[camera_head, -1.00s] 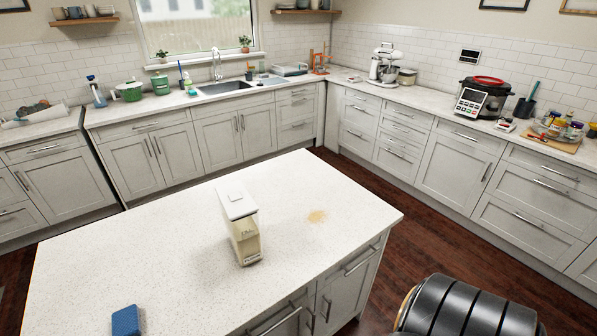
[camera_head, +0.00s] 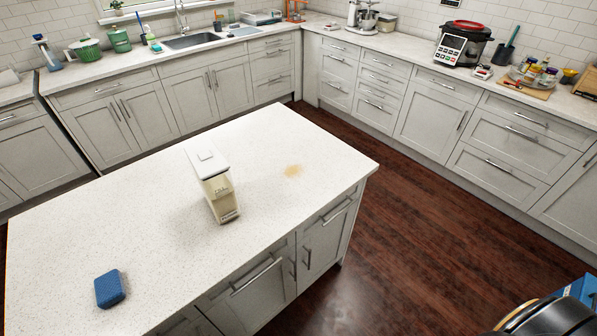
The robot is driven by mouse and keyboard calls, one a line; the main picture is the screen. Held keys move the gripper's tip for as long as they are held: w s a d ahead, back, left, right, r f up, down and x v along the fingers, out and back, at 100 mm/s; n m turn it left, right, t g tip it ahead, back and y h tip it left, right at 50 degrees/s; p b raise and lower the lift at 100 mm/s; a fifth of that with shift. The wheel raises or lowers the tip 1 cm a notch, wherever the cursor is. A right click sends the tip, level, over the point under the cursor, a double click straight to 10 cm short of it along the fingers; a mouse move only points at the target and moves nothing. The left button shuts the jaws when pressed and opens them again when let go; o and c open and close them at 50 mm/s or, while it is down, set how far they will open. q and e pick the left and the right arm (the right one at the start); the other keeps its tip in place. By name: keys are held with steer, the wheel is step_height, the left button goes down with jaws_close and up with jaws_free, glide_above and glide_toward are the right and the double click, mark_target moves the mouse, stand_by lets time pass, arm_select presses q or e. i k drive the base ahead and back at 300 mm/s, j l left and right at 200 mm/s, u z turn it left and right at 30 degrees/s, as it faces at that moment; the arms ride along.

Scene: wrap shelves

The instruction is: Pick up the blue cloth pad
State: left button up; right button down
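The blue cloth pad (camera_head: 109,289) lies flat on the white speckled island counter (camera_head: 130,220), near its front left part in the head view. It is a small rounded block and nothing touches it. Neither of my grippers shows in the head view. Only a dark rounded part of my own body shows at the bottom right corner.
A clear container with a white lid (camera_head: 212,186) stands upright on the island, right of the pad. Cabinets line the back and right walls. Dark wooden floor (camera_head: 400,260) is free right of the island.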

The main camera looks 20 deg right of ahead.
mark_target(109, 289)
steer(key=u, duration=1.3)
